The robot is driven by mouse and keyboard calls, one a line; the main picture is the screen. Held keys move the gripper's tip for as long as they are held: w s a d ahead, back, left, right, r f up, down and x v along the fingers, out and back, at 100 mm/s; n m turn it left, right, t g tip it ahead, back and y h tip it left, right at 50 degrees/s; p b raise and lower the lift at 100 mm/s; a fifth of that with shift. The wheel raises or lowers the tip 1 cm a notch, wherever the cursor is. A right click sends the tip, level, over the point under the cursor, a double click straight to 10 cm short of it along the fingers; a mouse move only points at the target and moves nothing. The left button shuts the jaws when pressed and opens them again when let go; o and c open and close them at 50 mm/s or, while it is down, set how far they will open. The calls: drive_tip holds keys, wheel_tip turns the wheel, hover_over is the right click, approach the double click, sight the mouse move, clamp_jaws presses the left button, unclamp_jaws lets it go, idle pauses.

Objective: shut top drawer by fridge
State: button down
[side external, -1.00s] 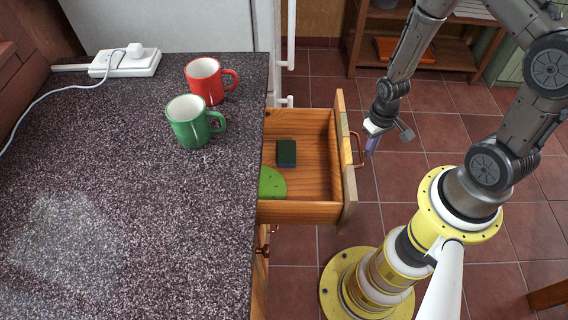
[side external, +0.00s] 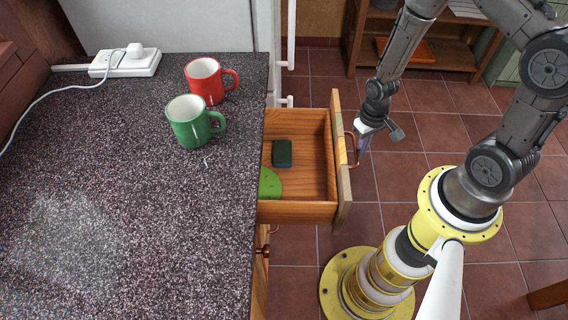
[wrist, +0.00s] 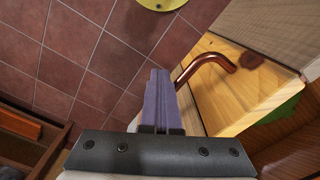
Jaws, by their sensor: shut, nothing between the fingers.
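The top wooden drawer (side external: 300,210) stands open from the counter beside the fridge (side external: 165,25). It holds a dark green box-like item (side external: 282,153) and a bright green flat item (side external: 269,184). Its copper handle (side external: 352,150) is on the outer front face and also shows in the wrist view (wrist: 215,60). My gripper (side external: 364,146) is shut and empty, just outside the drawer front at the handle. In the wrist view my purple fingers (wrist: 160,95) are close beside the handle; I cannot tell whether they touch it.
A red mug (side external: 205,82) and a green mug (side external: 190,122) stand on the speckled counter (side external: 120,200), with a white power strip (side external: 125,63) behind. A wooden shelf (side external: 420,45) stands at the back.

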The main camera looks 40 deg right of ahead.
drive_tip(key=w+a+r, duration=0.2)
drive_tip(key=w+a, duration=1.1)
idle(3.6)
drive_tip(key=shift+w, duration=0.15)
